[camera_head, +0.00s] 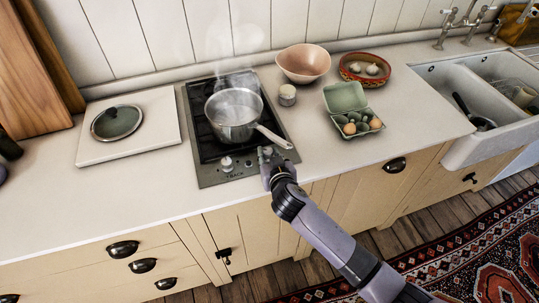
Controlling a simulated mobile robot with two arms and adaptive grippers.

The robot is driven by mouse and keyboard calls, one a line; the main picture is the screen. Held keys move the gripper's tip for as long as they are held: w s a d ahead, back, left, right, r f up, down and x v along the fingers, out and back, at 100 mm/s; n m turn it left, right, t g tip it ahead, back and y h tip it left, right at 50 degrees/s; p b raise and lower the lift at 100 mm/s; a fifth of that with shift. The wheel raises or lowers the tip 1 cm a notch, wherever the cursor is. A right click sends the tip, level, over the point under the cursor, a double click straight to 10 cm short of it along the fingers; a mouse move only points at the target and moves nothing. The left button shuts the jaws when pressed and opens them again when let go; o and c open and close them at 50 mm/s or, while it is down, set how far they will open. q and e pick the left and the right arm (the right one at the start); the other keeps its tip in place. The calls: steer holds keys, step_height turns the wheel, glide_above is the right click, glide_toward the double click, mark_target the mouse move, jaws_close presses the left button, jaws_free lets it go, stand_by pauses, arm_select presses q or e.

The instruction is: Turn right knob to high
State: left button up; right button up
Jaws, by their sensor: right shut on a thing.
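The hob (209,174) is a dark cooktop with a metal front strip, set in the counter. A pale left knob (226,163) shows on the strip. My right gripper (266,156) reaches in from the lower right and is shut at the right end of the strip, on the right knob. The gripper hides that knob, so its setting cannot be read. My left gripper is not in view.
A steaming saucepan (229,108) stands on the hob, its handle (273,136) passing just behind my right gripper. A small jar (287,95), pink bowl (304,62), egg carton (346,98) and garlic dish (365,68) stand right. A lid (117,121) lies left.

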jaws_close()
steer(key=shift+d, duration=0.1)
steer(key=n+y+p, duration=0.1)
steer(key=n+g+y+p, duration=0.1)
steer(key=p, duration=0.1)
steer(key=shift+w+d+r+n+y, duration=0.2)
steer(key=shift+d+n+y, duration=0.2)
steer(key=shift+w+d+n+g+y+p, duration=0.15)
steer(key=shift+n+g+y+p, duration=0.4)
steer(key=shift+n+y, duration=0.2)
steer(key=shift+w+d+f+n+g+y, duration=0.1)
steer(key=shift+n+g+y, duration=0.2)
steer(key=shift+n+y, duration=0.15)
steer(key=shift+f+n+g+y, duration=0.1)
steer(key=shift+n+g+y, duration=0.15)
steer(key=shift+n+y, duration=0.15)
steer(key=shift+n+g+y+b, duration=0.55)
steer(key=shift+n+g+y, duration=0.05)
steer(key=shift+n+y, duration=0.1)
steer(key=shift+g, duration=0.3)
